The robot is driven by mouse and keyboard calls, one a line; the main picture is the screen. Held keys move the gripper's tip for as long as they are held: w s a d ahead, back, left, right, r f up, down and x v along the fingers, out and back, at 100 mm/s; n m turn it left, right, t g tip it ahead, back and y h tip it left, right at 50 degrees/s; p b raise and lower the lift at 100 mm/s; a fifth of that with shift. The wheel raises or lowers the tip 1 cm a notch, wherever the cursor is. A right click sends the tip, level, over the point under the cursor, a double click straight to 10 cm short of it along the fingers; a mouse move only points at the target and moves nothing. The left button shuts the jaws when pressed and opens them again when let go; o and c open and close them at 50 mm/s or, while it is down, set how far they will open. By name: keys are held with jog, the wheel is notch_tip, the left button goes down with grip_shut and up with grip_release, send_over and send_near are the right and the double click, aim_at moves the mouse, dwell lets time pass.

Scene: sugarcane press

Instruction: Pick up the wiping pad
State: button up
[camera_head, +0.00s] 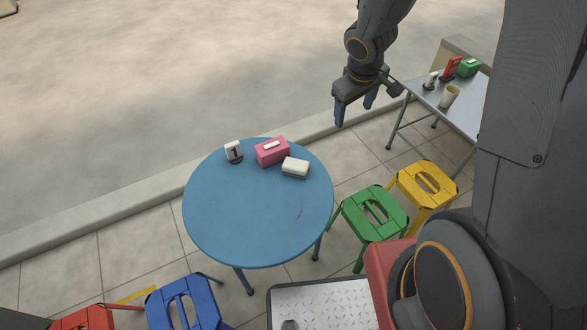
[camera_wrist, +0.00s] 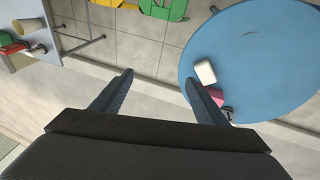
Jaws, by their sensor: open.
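The wiping pad appears to be the small cream block with a grey underside (camera_head: 295,167), lying flat on the round blue table (camera_head: 240,215) near its far right side. It also shows in the wrist view (camera_wrist: 205,72), right of my fingers, on the blue table (camera_wrist: 255,50). My gripper (camera_head: 354,110) is open and empty, pointing down. It is in the air beyond the table's far right edge, apart from the pad. In the wrist view my gripper's two fingers (camera_wrist: 157,80) are spread with bare paving between them.
A pink tissue box (camera_head: 272,152) stands close behind the pad, with a number stand (camera_head: 234,152) to its left. Green (camera_head: 370,213), yellow (camera_head: 425,185) and blue (camera_head: 187,303) stools surround the table. A side table (camera_head: 430,98) with cups stands right. The table's front is mostly clear.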

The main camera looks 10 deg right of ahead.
jog(key=w+a+f+n+y, duration=0.35)
jog(key=w+a+f, duration=0.3)
jog(key=f, duration=0.45)
jog(key=n+g+y+b, duration=0.1)
jog(key=n+g+y, duration=0.1)
jog(key=n, duration=0.3)
send_near(294, 163)
jog(key=x, duration=0.4)
jog(key=shift+f, duration=0.35)
jog(key=x, duration=0.4)
jog(key=shift+s+a, duration=0.15)
jog(key=shift+a+f, duration=0.2)
jog(key=shift+f, duration=0.4)
jog(key=shift+c, duration=0.2)
jog(key=c, duration=1.2)
notch_tip(294, 163, up, 10)
jog(key=shift+r+p, duration=0.1)
jog(key=shift+p, duration=0.3)
